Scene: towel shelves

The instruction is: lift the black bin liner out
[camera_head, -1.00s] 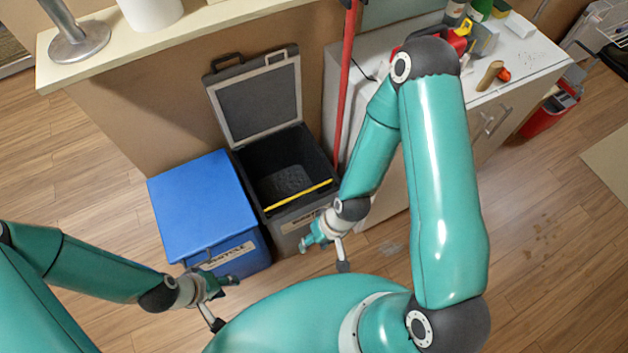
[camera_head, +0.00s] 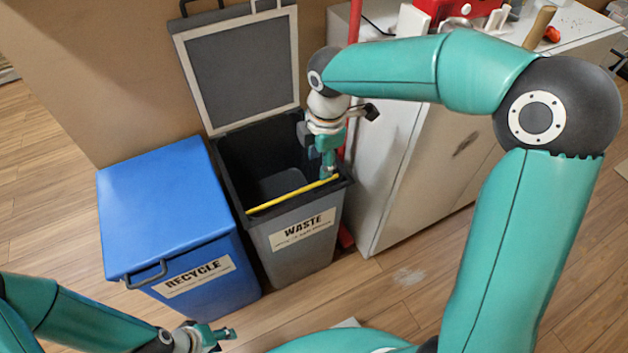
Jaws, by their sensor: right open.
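The grey waste bin (camera_head: 303,254) stands with its lid (camera_head: 238,78) swung up against the wall. The black bin liner (camera_head: 262,160) lines its inside, and a yellow strip (camera_head: 293,195) runs along the front of the opening. My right gripper (camera_head: 327,165) points down at the right part of the bin's mouth, near the right end of the yellow strip. It is open; whether it touches the liner I cannot tell. My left gripper (camera_head: 222,334) is low at the bottom edge, in front of the blue bin, holding nothing visible; its finger gap is unclear.
A closed blue recycle bin (camera_head: 165,210) stands close on the left of the waste bin. A white cabinet (camera_head: 400,150) stands on the right, with a red pole (camera_head: 354,22) beside it. Wooden floor (camera_head: 400,285) is clear in front of the cabinet.

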